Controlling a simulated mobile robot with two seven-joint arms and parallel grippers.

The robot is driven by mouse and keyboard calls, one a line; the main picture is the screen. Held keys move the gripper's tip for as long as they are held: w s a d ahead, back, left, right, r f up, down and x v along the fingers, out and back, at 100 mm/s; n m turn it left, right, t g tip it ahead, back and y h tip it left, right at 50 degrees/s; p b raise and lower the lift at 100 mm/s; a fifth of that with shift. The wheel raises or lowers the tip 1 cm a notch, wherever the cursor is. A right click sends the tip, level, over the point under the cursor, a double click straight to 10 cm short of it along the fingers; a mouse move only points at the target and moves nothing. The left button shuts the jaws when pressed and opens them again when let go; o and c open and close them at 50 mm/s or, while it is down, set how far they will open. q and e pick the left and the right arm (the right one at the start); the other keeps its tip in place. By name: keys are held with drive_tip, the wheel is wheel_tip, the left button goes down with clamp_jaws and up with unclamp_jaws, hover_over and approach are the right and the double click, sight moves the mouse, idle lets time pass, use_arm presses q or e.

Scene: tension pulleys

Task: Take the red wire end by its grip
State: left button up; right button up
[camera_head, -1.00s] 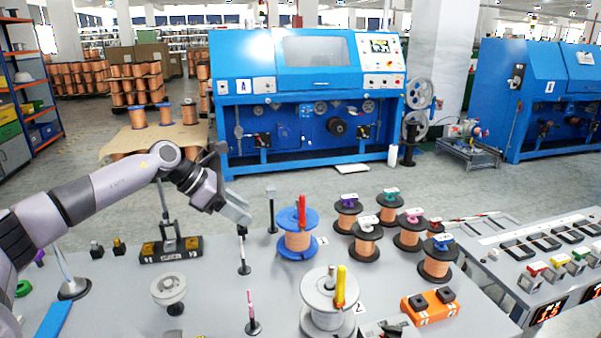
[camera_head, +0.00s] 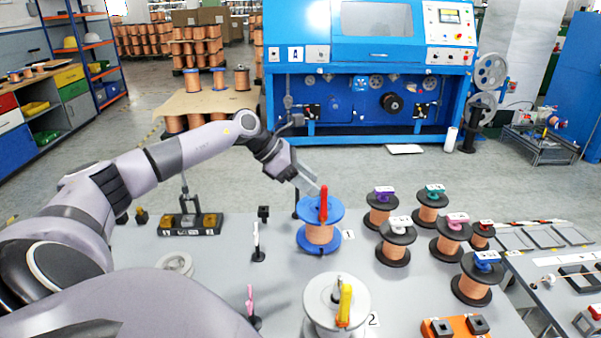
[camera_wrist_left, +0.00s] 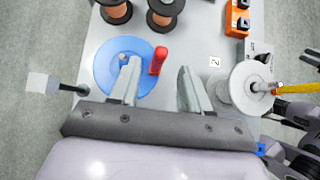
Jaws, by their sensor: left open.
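The red grip (camera_head: 323,204) of the wire end stands upright on the blue-flanged spool (camera_head: 333,215) of copper wire, beside the "1" label. My left gripper (camera_head: 317,189) is open and comes in from the left, just above and beside that grip. In the left wrist view, the red grip (camera_wrist_left: 158,60) shows between the open fingers of the left gripper (camera_wrist_left: 158,70), close to the left-hand finger. I cannot tell whether that finger touches it. Nothing is held. My right gripper is not clearly in view.
A white spool (camera_head: 320,303) with a yellow grip (camera_head: 344,304) stands in front. Several black-flanged copper spools (camera_head: 397,240) stand to the right. A dark post with a white block (camera_wrist_left: 42,83) stands close to my left gripper. An orange block (camera_head: 455,328) sits front right.

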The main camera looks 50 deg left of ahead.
sight(323, 220)
use_arm(q)
drive_tip(key=shift+b+x, duration=0.55)
drive_tip(key=shift+x, duration=2.3)
clamp_jaws()
